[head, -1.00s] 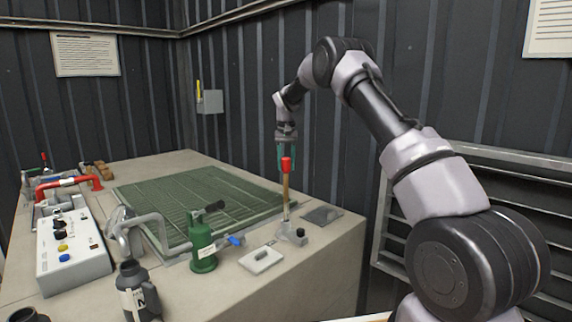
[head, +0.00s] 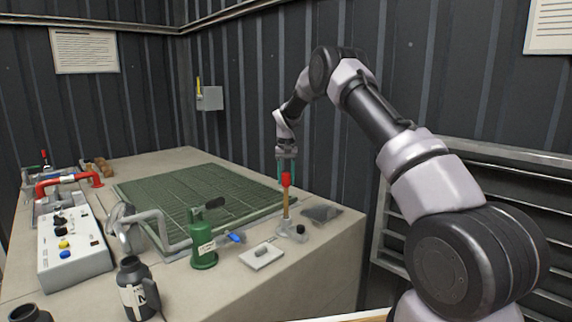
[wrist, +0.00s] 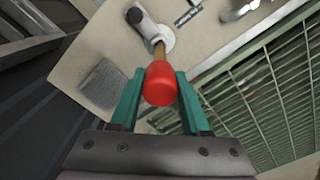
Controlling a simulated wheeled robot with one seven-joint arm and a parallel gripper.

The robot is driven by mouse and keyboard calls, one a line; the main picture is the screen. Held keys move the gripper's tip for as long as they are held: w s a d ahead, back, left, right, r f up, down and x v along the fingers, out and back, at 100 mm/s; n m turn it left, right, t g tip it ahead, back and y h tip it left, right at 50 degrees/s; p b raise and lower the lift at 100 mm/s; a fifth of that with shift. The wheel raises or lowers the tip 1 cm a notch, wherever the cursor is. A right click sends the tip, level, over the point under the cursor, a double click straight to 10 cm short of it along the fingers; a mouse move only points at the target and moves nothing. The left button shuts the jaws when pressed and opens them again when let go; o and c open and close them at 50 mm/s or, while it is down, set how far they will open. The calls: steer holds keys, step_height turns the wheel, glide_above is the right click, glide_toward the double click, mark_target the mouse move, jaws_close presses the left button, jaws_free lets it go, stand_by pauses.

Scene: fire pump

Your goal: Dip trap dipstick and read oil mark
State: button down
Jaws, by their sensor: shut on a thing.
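The dipstick has a red knob (head: 286,180) on a wood-coloured shaft (head: 286,203). It stands upright with its lower end in the small grey trap fitting (head: 291,231) on the bench's right side. My gripper (head: 287,172) is above it with teal fingers shut on the red knob. In the wrist view the red knob (wrist: 159,84) sits between my fingertips (wrist: 158,92), with the shaft (wrist: 158,50) running to the pale fitting (wrist: 160,38). The lower end of the stick is hidden, and no oil mark is readable.
A dark grey pad (head: 322,214) lies right of the fitting, a small white plate (head: 261,256) in front. A green grating (head: 200,195) fills the middle. A control box (head: 72,247) stands at left.

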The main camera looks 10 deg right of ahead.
mark_target(286, 173)
step_height(286, 173, down, 7)
steer(key=shift+s+f, duration=0.1)
steer(key=shift+c, duration=1.8)
jaws_free()
steer(key=shift+f, duration=0.1)
step_height(286, 173, up, 11)
